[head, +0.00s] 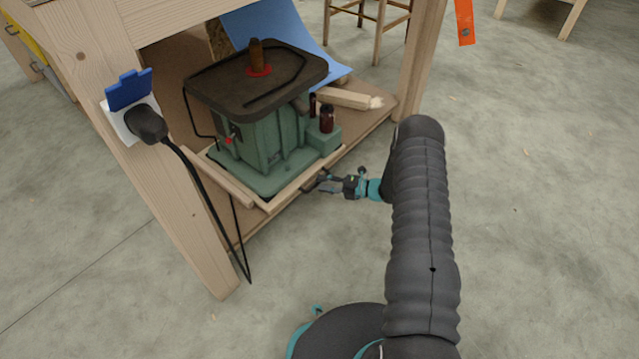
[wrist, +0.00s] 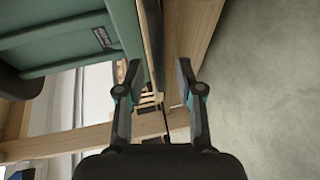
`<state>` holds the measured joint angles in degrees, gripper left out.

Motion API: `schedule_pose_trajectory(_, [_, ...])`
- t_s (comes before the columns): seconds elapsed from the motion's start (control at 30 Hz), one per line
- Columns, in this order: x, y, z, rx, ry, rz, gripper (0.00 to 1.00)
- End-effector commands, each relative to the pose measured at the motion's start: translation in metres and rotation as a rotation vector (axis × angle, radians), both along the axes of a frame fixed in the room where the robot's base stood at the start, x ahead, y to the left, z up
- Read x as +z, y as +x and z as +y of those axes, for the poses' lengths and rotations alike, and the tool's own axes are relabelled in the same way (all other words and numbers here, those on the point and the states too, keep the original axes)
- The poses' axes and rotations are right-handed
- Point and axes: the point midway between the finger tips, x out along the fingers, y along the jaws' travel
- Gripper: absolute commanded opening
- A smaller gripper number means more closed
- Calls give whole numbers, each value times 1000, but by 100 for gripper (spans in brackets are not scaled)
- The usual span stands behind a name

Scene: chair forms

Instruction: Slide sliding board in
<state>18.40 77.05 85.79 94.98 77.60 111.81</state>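The sliding board (head: 222,179) is a wooden base with raised rims in the lower part of the wooden bench. It carries a green machine (head: 262,145) with a dark flat top. My gripper (head: 312,184) is at the board's front rim, right of its near corner. In the wrist view my gripper (wrist: 158,68) has its two fingers apart, with a dark, narrow board edge (wrist: 151,35) running between them. The fingers do not look closed on the edge; contact cannot be told.
A lower shelf (head: 384,117) lies under the board. A bench leg (head: 158,180) with a black plug (head: 147,124) and hanging cable stands at left, another leg (head: 422,55) at right. A blue sheet (head: 275,28) is behind. The concrete floor in front is clear.

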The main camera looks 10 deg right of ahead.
Motion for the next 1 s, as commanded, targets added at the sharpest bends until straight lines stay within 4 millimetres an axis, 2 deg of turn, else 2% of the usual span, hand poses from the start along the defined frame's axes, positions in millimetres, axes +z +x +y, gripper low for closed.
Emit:
schedule_pose_trajectory(0.3, [12, -27, -56, -2, -1, -1, 37])
schedule_pose_trajectory(0.5, [16, -39, -78, 0, 0, -1, 37])
schedule_pose_trajectory(0.7, [18, -44, -86, 1, 0, 0, 37])
schedule_pose_trajectory(1.0, [18, -44, -86, 1, 0, 0, 37])
